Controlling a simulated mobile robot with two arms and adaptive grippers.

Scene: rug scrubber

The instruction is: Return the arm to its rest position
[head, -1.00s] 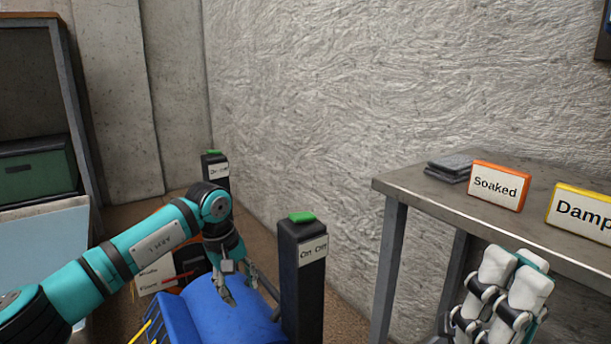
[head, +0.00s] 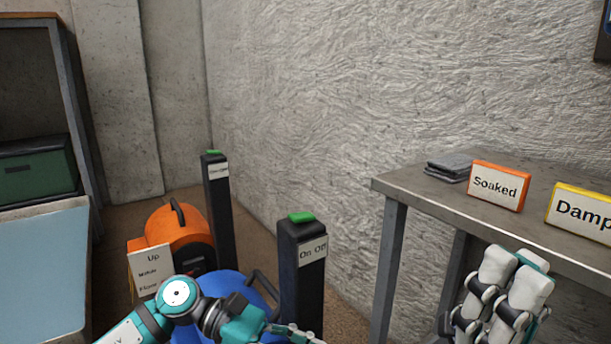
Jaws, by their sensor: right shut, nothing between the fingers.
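My left arm (head: 178,292) is teal and folded low at the bottom of the head view. Its gripper (head: 298,334) is at the bottom edge, partly cut off, so I cannot tell how its fingers stand. It is below the black post with the green top, in front of the blue round object. My right gripper (head: 514,268) has pale finger pads and points up in front of the metal table. It is shut, with nothing in it.
A black On/Off post (head: 302,275) with a green top stands near the left arm; a second post (head: 218,205) is behind. An orange machine (head: 182,232) and a blue drum (head: 237,287) stand nearby. The metal table (head: 425,193) holds grey cloths (head: 450,166) and Soaked (head: 497,187) and Damp (head: 582,212) signs.

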